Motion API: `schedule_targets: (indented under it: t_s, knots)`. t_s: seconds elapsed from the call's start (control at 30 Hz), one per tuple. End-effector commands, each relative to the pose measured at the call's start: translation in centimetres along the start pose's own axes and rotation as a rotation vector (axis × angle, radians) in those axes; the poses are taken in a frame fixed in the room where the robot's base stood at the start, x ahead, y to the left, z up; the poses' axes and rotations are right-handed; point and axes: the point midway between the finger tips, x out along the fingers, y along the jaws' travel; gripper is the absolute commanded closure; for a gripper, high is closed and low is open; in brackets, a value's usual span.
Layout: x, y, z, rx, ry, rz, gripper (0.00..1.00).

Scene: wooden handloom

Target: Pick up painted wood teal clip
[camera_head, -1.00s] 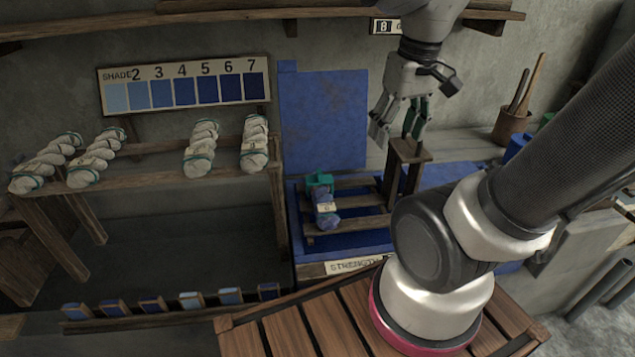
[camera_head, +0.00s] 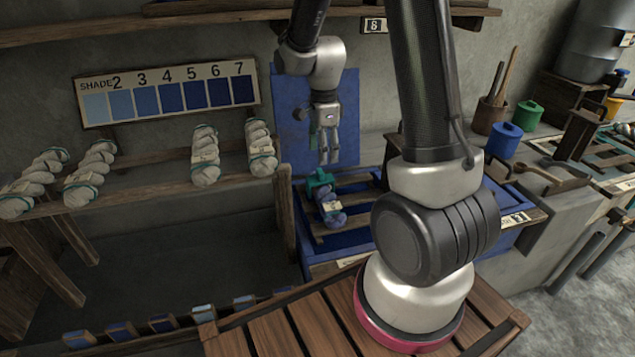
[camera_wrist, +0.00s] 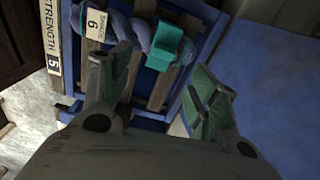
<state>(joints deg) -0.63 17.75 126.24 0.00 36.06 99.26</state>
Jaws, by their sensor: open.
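The teal clip (camera_head: 319,181) sits at the upper end of a blue twisted yarn hank (camera_head: 333,215) that lies on a slatted wooden rack in a blue tray (camera_head: 316,253). In the wrist view the clip (camera_wrist: 165,45) is a teal block around or on the hank, just beyond the fingers. My gripper (camera_head: 328,160) points down above the clip, open and empty. In the wrist view my gripper (camera_wrist: 155,85) has its two green-padded fingers well apart, with the clip ahead between them and not touching.
A blue panel (camera_head: 352,120) stands behind the rack. A tag marked 6 (camera_wrist: 96,25) is on the blue hank.

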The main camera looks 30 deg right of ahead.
Motion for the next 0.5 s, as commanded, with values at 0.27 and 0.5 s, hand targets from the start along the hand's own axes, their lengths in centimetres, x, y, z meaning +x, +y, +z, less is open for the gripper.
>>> schedule_targets:
  t_s: [0.27,0.5]
  knots:
    - [2.1,0.1,0.0,0.066,0.001,0.003,0.39]
    - [5.6,-0.3,0.6,0.064,0.001,0.003,0.39]
